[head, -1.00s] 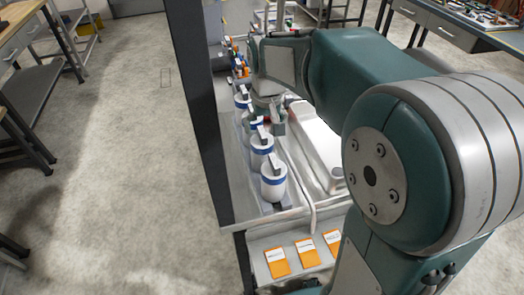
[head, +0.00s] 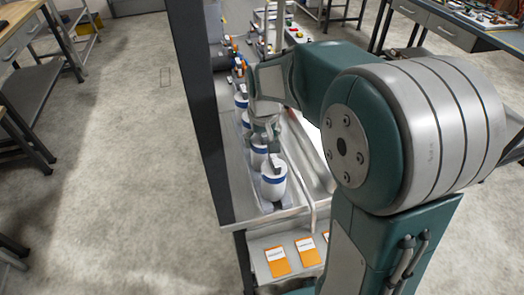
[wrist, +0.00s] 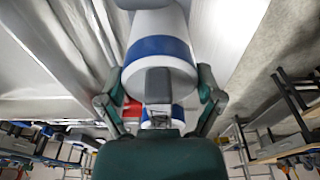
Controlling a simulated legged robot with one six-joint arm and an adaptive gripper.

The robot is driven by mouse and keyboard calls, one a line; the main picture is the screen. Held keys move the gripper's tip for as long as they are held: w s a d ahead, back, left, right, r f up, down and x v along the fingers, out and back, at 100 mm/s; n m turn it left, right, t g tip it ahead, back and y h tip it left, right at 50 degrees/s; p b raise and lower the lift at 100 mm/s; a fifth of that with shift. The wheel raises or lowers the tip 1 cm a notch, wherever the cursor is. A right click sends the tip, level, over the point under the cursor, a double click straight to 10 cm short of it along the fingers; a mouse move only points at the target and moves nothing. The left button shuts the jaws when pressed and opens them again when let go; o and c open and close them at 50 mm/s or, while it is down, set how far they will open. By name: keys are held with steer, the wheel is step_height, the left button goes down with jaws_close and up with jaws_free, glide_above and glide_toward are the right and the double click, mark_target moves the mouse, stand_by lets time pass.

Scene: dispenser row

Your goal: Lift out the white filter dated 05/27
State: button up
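Several white filters with blue bands and grey top handles stand in a row. In the head view, the nearest filter (head: 273,186) is clear, another (head: 258,153) stands just behind it, and a farther one (head: 241,101) is partly covered by my arm. My gripper (head: 264,128) is low over the row, close to the second filter from the front. In the wrist view, my gripper (wrist: 160,82) is open, with one finger on each side of a filter's grey handle (wrist: 158,84). That filter's blue-banded body (wrist: 160,46) fills the top middle. I cannot read any date.
A dark upright post (head: 200,110) stands left of the row. Orange-and-white cards (head: 277,262) lie on a lower shelf at the front. Small coloured items (head: 237,58) sit at the far end. Open floor (head: 120,150) lies to the left.

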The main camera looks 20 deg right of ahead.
steer(key=shift+r, duration=0.1)
step_height(320, 180, up, 10)
steer(key=shift+f, duration=0.1)
stand_by(0.4)
